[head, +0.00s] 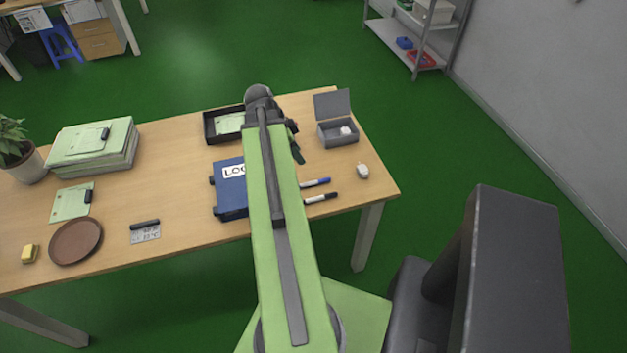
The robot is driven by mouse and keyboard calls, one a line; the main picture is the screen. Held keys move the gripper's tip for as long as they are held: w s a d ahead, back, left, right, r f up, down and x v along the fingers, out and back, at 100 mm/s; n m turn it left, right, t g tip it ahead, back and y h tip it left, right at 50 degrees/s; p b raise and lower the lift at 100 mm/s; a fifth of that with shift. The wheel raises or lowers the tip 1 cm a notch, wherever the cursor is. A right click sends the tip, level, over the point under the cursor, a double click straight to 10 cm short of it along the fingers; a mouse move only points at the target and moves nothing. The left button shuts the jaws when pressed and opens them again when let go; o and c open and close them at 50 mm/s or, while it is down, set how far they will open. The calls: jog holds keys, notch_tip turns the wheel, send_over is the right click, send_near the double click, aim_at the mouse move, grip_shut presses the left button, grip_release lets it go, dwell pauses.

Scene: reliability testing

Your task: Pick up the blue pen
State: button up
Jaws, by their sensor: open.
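The blue pen (317,183) lies on the wooden table, just right of my arm, with a white barrel and a blue end pointing right. A similar pen with a black end (322,198) lies just in front of it, roughly parallel. My arm reaches forward over the table. My gripper (298,152) is at its far end, behind the blue pen and apart from it. The gripper is open, with its dark fingers partly visible and nothing seen between them. The left ends of both pens are close to or hidden by my arm.
A blue binder (231,203) lies left of the pens, partly behind my arm. A grey open box (338,133), a small white object (362,171) and a black tray (212,128) are nearby. Folders (95,150), a brown plate (76,241) and a potted plant (20,150) stand left.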

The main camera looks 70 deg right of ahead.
jog(key=b, duration=1.2)
send_over(317, 180)
jog(key=w+a, duration=0.2)
jog(key=f, duration=1.1)
jog(key=shift+s+a+f, duration=0.15)
jog(key=shift+s+f, duration=0.2)
jog(key=shift+p, duration=0.3)
jog(key=b+x, duration=0.5)
jog(key=shift+w+d+f, duration=0.1)
jog(key=shift+w+d, duration=0.1)
jog(key=shift+d, duration=0.1)
jog(key=shift+r, duration=0.2)
jog(key=shift+f, duration=0.1)
grip_shut()
